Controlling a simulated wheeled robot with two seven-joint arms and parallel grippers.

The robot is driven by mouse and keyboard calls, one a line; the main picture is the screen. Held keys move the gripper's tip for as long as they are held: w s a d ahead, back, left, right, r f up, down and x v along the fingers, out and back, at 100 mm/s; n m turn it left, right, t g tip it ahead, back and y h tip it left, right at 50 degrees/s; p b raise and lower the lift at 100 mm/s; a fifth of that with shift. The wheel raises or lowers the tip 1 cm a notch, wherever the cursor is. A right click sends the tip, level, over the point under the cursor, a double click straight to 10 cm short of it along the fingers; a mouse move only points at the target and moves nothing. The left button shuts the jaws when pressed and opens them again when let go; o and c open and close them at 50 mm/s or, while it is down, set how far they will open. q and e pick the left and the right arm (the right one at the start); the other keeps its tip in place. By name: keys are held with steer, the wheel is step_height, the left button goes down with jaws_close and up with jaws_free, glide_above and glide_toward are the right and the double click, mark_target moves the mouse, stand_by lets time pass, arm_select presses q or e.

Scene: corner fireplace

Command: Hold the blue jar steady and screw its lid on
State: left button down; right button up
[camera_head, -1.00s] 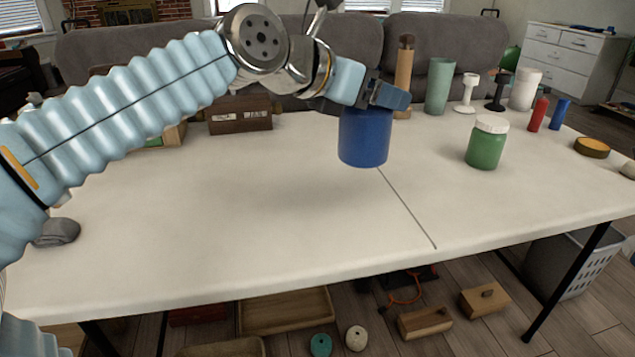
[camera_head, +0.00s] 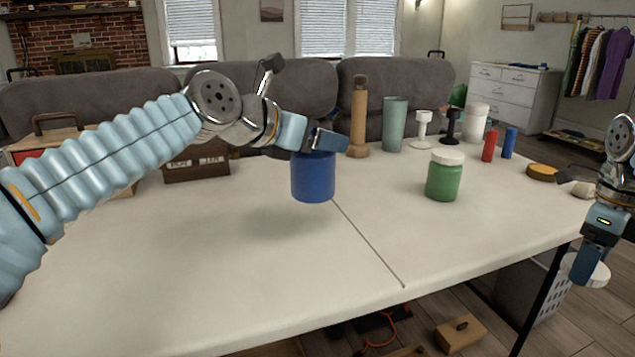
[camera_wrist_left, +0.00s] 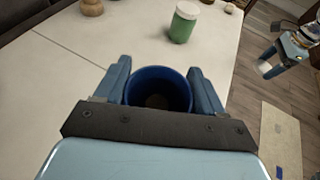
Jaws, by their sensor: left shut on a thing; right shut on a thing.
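The blue jar (camera_head: 313,180) is upright and open-topped, held above the table with a shadow under it. My left gripper (camera_head: 322,146) is shut on its upper part; the left wrist view shows the fingers on both sides of the blue jar (camera_wrist_left: 158,88), with its dark inside visible. My right gripper (camera_head: 590,262) is at the far right, beyond the table's right edge, shut on a white lid (camera_head: 598,273). The lid and my right gripper (camera_wrist_left: 268,60) also show at the right of the left wrist view. The lid is well apart from the jar.
A green jar with a white lid (camera_head: 444,176) stands right of the blue jar. Behind are a wooden bottle (camera_head: 358,120), a green cup (camera_head: 395,125), and white, red and blue items. A wooden crate (camera_head: 197,163) stands back left. The front of the white table (camera_head: 220,275) is clear.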

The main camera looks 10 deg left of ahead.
step_height(320, 180, down, 2)
steer(key=shift+b, duration=0.8)
arm_select(q)
steer(key=w+a+f, duration=0.1)
steer(key=w+f, duration=0.4)
steer(key=shift+a+f, duration=0.15)
steer(key=shift+f, duration=0.05)
steer(key=shift+f, duration=0.1)
arm_select(e)
steer(key=shift+f, duration=0.1)
steer(key=shift+f+b, duration=0.15)
steer(key=shift+b, duration=0.15)
arm_select(q)
steer(key=f, duration=0.1)
steer(key=f+b, duration=0.1)
steer(key=f, duration=0.1)
steer(key=shift+w+a+f, duration=0.1)
steer(key=shift+w+f, duration=0.25)
steer(key=shift+f, duration=0.05)
arm_select(e)
steer(key=shift+f, duration=0.7)
arm_select(q)
steer(key=shift+f, duration=0.1)
steer(key=shift+c, duration=0.6)
jaws_free()
